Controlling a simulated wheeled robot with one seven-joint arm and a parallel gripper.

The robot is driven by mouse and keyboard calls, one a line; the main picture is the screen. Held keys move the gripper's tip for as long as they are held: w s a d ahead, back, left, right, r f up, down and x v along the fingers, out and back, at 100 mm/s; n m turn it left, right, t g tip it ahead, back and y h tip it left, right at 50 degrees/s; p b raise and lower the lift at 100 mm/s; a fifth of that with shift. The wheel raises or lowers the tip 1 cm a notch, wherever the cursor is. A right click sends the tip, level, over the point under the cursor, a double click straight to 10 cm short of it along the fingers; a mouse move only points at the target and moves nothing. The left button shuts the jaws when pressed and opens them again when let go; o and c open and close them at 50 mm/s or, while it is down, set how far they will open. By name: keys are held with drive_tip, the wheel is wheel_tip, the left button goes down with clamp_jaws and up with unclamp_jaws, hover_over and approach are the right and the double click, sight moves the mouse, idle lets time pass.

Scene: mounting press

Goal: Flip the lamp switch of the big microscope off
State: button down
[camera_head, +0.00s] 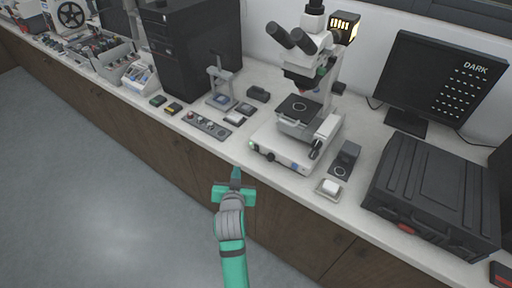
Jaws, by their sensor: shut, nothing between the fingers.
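The big microscope (308,92) stands on the bench right of centre, with dark eyepieces, a stage and a white base (285,150). On the front left of its base is a small greenish spot (253,144) and a dark knob (269,156); I cannot tell which part is the lamp switch or how it is set. A lit yellow lamp housing (343,27) shows at its upper right. My gripper (236,172) is shut and empty, in front of the bench edge, below and left of the microscope base and apart from it.
A monitor (445,75) reading "DARK" and a black case (435,190) are at the right. A small white-topped block (328,187) sits near the front edge. A control strip with knobs (206,125) lies left of the microscope. The floor at left is free.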

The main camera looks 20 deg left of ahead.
drive_tip(key=shift+w+d+r, duration=0.15)
drive_tip(key=shift+w+d, duration=0.35)
drive_tip(key=shift+w, duration=0.85)
drive_tip(key=shift+w+d+r, duration=0.2)
drive_tip(key=shift+w+d, duration=0.25)
drive_tip(key=shift+w, duration=0.85)
drive_tip(key=shift+w+d+r, duration=0.15)
drive_tip(key=shift+w+d, duration=0.35)
drive_tip(key=shift+w, duration=0.85)
drive_tip(key=shift+w, duration=0.1)
drive_tip(key=shift+w+d+r, duration=0.1)
drive_tip(key=shift+w+d, duration=0.05)
drive_tip(key=shift+w, duration=0.15)
drive_tip(key=shift+w+d, duration=0.1)
drive_tip(key=shift+w, duration=0.15)
drive_tip(key=shift+s, duration=0.15)
drive_tip(key=shift+s+a, duration=0.3)
drive_tip(key=shift+s, duration=0.25)
drive_tip(key=s, duration=0.1)
drive_tip(key=s+a, duration=0.1)
drive_tip(key=s, duration=0.2)
drive_tip(key=shift+s+a+f, duration=0.3)
drive_tip(key=shift+f, duration=0.1)
